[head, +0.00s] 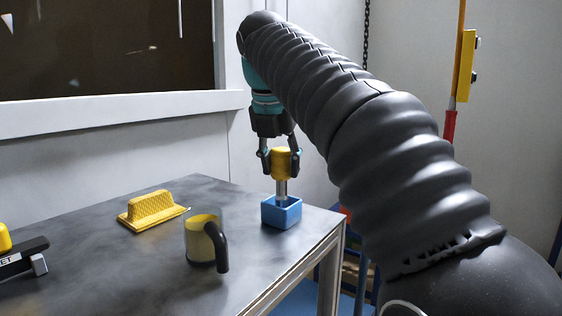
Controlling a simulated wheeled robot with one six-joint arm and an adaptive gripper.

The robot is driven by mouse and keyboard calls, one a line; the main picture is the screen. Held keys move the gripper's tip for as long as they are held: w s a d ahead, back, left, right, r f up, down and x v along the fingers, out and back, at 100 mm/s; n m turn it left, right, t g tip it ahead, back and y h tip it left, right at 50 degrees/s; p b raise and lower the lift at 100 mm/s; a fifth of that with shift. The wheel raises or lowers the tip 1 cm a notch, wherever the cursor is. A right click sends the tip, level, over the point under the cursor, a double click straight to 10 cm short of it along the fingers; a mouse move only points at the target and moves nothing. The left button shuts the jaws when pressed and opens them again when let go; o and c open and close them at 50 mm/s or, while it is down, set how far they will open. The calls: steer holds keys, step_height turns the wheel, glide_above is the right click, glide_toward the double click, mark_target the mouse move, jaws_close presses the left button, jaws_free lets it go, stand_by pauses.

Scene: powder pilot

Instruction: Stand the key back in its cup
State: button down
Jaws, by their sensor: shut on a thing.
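The key (281,165) has a yellow head and a metal shaft. My gripper (280,164) is shut on its yellow head, one finger on each side. The key hangs upright, shaft down. The blue square cup (281,213) stands on the table near its right edge, directly below the gripper. The lower end of the shaft reaches the cup's opening and appears to be inside it. The shaft's tip is hidden, so I cannot tell how deep it sits.
A clear mug (205,240) with yellow contents and a black handle stands left of the cup. A yellow brush-like block (152,208) lies further left. A black device (24,258) is at the left edge. The grey table (110,265) is otherwise clear.

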steer(key=shift+f+b, duration=0.3)
steer(key=shift+f, duration=0.45)
steer(key=c, duration=0.5)
jaws_free()
steer(key=shift+c, duration=0.2)
